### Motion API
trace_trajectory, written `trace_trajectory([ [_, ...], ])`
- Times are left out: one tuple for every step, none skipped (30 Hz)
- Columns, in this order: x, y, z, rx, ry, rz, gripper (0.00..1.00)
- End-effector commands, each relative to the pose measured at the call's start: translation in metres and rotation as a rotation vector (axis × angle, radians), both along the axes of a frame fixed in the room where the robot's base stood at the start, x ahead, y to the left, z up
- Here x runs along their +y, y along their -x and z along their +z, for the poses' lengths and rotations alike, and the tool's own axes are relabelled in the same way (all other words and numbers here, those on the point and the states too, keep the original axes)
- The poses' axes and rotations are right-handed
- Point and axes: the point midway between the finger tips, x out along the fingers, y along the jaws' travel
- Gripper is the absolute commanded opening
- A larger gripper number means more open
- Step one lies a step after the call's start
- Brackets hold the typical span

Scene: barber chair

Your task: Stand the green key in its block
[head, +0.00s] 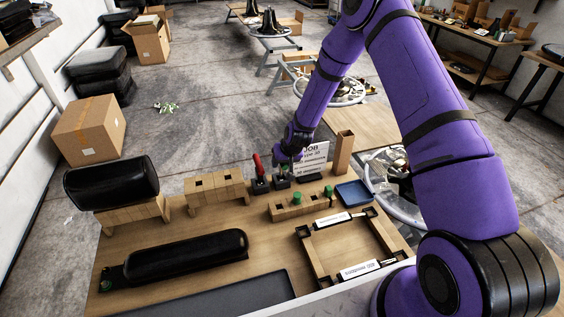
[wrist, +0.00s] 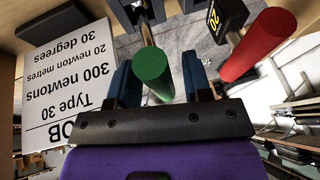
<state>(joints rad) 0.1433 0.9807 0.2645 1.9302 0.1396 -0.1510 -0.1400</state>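The green key's round handle (wrist: 150,66) sits between the two blue-padded fingers of my gripper (wrist: 160,80) in the wrist view. Gaps show beside the handle, so the gripper is open around it. The key's grey shaft runs away from the camera towards a dark block at the top edge; how far it is seated cannot be told. In the head view my gripper (head: 288,157) is low over a small black block (head: 282,183), with a bit of the green handle (head: 284,168) showing below it.
A red-handled key (head: 258,166) stands close on the left, its block marked 20 (wrist: 228,16). A white job card (head: 312,158) stands close on the right. A wooden block with green pegs (head: 300,208), a blue tray (head: 354,193) and black cushions (head: 187,256) share the table.

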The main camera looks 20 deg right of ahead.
Motion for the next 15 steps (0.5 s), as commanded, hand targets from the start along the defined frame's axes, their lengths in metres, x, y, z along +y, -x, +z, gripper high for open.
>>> trace_trajectory([
  [0.000, 0.000, 0.000, 0.000, 0.000, 0.000, 0.55],
  [0.000, 0.000, 0.000, 0.000, 0.000, 0.000, 0.55],
  [0.000, 0.000, 0.000, 0.000, 0.000, 0.000, 0.55],
  [0.000, 0.000, 0.000, 0.000, 0.000, 0.000, 0.55],
  [0.000, 0.000, 0.000, 0.000, 0.000, 0.000, 0.55],
  [0.000, 0.000, 0.000, 0.000, 0.000, 0.000, 0.55],
  [0.000, 0.000, 0.000, 0.001, 0.000, 0.000, 0.55],
  [0.000, 0.000, 0.000, 0.001, 0.000, 0.000, 0.55],
  [0.000, 0.001, 0.000, 0.001, 0.000, 0.000, 0.55],
  [0.000, 0.001, 0.001, 0.001, 0.000, 0.000, 0.55],
  [-0.001, 0.001, 0.002, 0.001, 0.000, 0.000, 0.55],
  [-0.001, 0.002, 0.004, 0.001, 0.000, 0.000, 0.55],
  [-0.001, 0.003, 0.007, 0.000, 0.000, 0.000, 0.55],
  [-0.002, 0.004, 0.010, -0.001, 0.000, 0.000, 0.55],
  [-0.003, 0.005, 0.015, -0.002, 0.000, 0.000, 0.55],
])
